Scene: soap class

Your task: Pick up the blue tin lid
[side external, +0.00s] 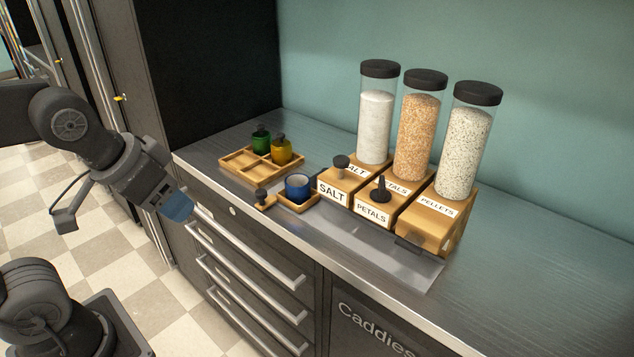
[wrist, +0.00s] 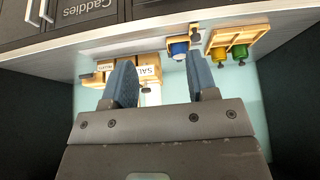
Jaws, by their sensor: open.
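A blue tin (side external: 297,187) stands upright on a small wooden tray (side external: 299,206) on the counter; its top looks open. No separate blue lid is clear to me. A small wooden piece with a dark knob (side external: 263,199) lies beside the tin on its left; I cannot tell if it is the lid. My gripper (side external: 178,207) is in front of the counter's left front edge, apart from everything. In the wrist view my gripper (wrist: 163,75) is open and empty, and the blue tin (wrist: 179,48) shows small beyond the fingers.
To the right stand labelled wooden dispensers (side external: 424,222) with tall clear cylinders (side external: 414,125). A grey metal tray (side external: 405,258) lies before them. The far right counter is clear.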

